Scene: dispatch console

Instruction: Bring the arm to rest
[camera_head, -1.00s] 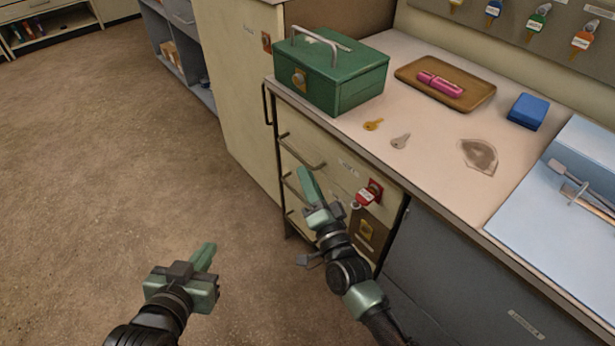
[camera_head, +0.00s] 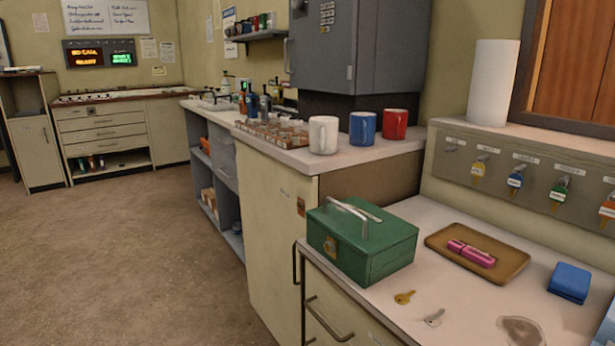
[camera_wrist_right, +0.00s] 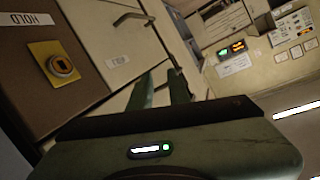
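My right gripper (camera_wrist_right: 161,80) shows only in the right wrist view. Its two green fingers stand apart with nothing between them, in front of the cream drawer fronts (camera_wrist_right: 112,40). Neither gripper nor arm shows in the head view, so my left gripper is out of sight.
Three mugs stand behind. The floor (camera_head: 130,260) at left is clear.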

